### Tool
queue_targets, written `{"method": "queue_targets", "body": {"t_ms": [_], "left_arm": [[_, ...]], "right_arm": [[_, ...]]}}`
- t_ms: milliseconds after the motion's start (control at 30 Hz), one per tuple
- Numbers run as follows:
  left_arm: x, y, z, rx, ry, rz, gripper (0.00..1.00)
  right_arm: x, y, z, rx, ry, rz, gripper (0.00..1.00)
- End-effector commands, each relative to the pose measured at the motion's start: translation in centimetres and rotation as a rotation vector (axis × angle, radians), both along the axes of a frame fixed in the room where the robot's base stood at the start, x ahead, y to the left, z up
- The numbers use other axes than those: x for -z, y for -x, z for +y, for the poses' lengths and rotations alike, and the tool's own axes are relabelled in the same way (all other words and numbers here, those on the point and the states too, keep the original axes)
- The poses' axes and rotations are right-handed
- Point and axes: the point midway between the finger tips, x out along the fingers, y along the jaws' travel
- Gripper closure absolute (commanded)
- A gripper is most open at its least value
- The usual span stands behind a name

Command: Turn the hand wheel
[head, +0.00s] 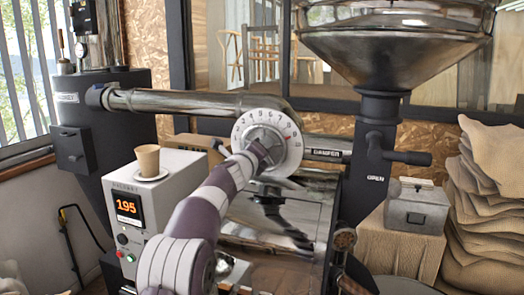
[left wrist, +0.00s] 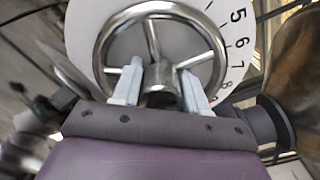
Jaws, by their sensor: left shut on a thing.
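The hand wheel (left wrist: 163,8) is a shiny metal ring with spokes and a central hub. It sits in front of a round white numbered dial (head: 292,152); in the left wrist view (left wrist: 237,45) figures 5 to 8 show. My left gripper (left wrist: 160,85) has its two pale fingers on either side of the wheel's hub area, shut on the wheel. The wheel's lower part is hidden behind my gripper. In the head view my left gripper (head: 264,148) covers most of the wheel. My right gripper is not in view.
A horizontal metal pipe (head: 180,102) runs behind the dial's left. A control box (head: 175,195) showing 195 carries a cup (head: 147,158) on a saucer. A large hopper (head: 395,45) stands at right, near a grey metal box (head: 417,208) and stacked sacks (head: 490,210).

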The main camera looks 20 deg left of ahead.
Motion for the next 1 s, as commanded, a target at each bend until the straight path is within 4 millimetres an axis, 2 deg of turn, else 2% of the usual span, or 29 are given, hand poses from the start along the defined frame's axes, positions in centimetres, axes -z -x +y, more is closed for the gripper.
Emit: {"method": "queue_targets", "body": {"t_ms": [200, 233, 300, 667, 767, 1000], "left_arm": [[-0.4, 0.1, 0.2, -0.005, 0.000, -0.004, 1.00], [-0.4, 0.1, 0.2, -0.006, 0.000, -0.005, 0.47], [-0.4, 0.1, 0.2, -0.005, 0.000, -0.005, 0.31], [0.0, 0.6, 0.1, -0.002, 0.000, -0.004, 0.31], [0.2, 1.9, 0.2, -0.001, 0.000, -0.006, 0.31], [0.3, 7.5, 0.5, -0.004, 0.000, -0.007, 0.31]], "right_arm": [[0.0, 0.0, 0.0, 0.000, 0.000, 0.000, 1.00], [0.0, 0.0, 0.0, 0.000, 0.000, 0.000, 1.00], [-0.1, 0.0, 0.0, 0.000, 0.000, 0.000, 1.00], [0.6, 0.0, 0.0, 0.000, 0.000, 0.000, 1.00], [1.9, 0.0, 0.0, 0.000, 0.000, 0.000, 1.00], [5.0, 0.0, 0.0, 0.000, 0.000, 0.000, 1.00]]}}
